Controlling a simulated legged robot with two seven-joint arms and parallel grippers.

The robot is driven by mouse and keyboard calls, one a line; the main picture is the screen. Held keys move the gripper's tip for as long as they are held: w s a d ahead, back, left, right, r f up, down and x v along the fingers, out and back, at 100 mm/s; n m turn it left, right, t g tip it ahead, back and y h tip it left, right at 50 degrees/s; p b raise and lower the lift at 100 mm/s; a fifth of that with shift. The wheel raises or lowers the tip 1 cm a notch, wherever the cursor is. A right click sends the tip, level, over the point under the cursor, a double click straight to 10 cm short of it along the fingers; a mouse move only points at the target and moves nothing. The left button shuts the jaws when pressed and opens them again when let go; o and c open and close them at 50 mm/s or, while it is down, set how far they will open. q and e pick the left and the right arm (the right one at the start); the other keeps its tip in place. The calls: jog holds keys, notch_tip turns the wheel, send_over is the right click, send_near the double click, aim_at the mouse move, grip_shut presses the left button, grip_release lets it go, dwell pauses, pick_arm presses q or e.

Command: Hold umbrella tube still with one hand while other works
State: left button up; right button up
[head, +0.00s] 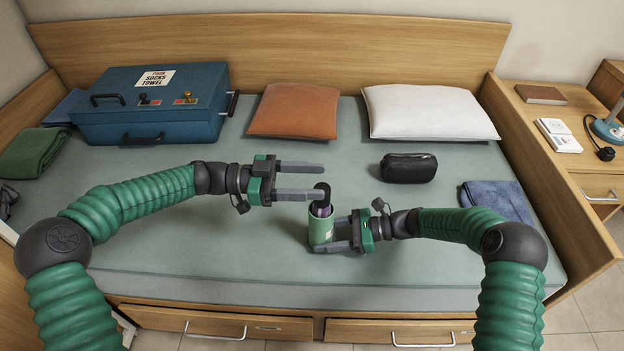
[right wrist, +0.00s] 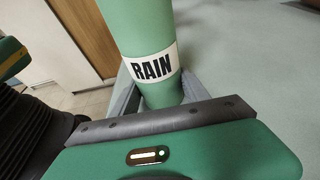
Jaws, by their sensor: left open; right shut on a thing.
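The umbrella tube (head: 320,228) is a green cylinder standing on the bed near its front edge. A dark umbrella handle (head: 323,189) with a purple part shows at its open top. In the right wrist view the tube (right wrist: 138,32) bears a white label reading "RAIN". My right gripper (head: 338,234) is shut on the tube's lower part, one finger on each side. My left gripper (head: 322,178) is open, its fingers pointing right. Its nearer finger reaches close to the umbrella handle; I cannot tell whether they touch.
On the bed (head: 220,255) lie a blue case (head: 150,112), an orange cushion (head: 295,110), a white pillow (head: 428,112), a black pouch (head: 409,168) and a folded blue cloth (head: 497,199). A wooden side board (head: 550,180) edges the right. The bed's front middle is clear.

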pick_arm(q)
jog(key=a, duration=1.1)
jog(key=shift+a, duration=0.4)
pick_arm(e)
jog(key=o, duration=1.3)
jog(key=shift+d, duration=0.1)
jog(key=v, duration=1.1)
jog(key=shift+d, duration=0.15)
jog(key=shift+d+r, duration=0.1)
jog(key=shift+d, duration=0.15)
